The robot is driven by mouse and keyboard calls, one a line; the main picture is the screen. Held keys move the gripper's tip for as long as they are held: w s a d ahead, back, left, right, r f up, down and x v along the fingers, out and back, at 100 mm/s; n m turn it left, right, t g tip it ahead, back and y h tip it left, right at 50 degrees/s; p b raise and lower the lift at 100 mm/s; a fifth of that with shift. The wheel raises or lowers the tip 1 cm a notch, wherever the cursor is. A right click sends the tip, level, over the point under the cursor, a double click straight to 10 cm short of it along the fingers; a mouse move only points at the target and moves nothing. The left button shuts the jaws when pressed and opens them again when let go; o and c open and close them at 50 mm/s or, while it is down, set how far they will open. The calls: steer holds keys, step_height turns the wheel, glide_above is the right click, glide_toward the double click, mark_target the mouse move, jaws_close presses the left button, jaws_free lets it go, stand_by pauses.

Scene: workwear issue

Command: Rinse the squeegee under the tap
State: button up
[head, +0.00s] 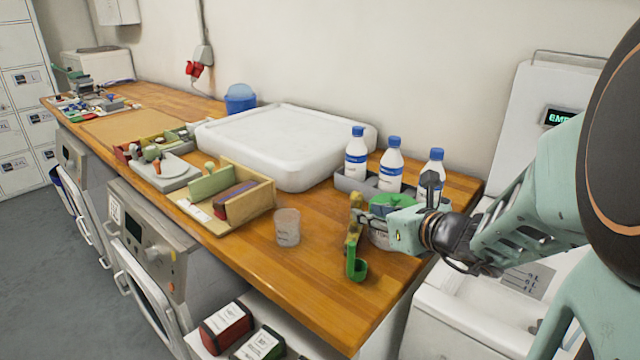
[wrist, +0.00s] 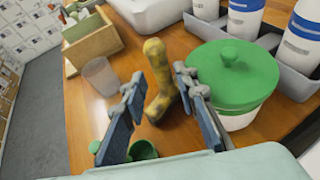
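I cannot clearly pick out a squeegee or a tap in either view. A mottled yellow-brown upright piece (head: 354,222) with a bent foot stands near the counter's right front edge. In the wrist view, this yellow-brown piece (wrist: 159,80) shows between and beyond my fingers. A green cup-like piece (head: 357,269) is close below it. My gripper (head: 377,222) is open, with its dark blue pads apart; in the wrist view, the gripper (wrist: 155,77) has visible gaps on both sides of the yellow-brown piece. Contact is not visible.
A green-lidded pot (wrist: 233,75) stands right of my fingers, by several blue-capped bottles (head: 390,170) in a grey tray. A clear cup (head: 287,228), a wooden box (head: 262,199) and a large white slab-like tray (head: 290,135) are left. Bare counter (head: 320,300) lies in front.

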mark_target(359, 206)
steer(key=shift+r+x, duration=0.2)
steer(key=shift+x, duration=1.3)
steer(key=shift+r+x, duration=0.2)
steer(key=shift+x, duration=1.3)
steer(key=shift+w, duration=0.15)
jaws_close()
steer(key=shift+r, duration=0.1)
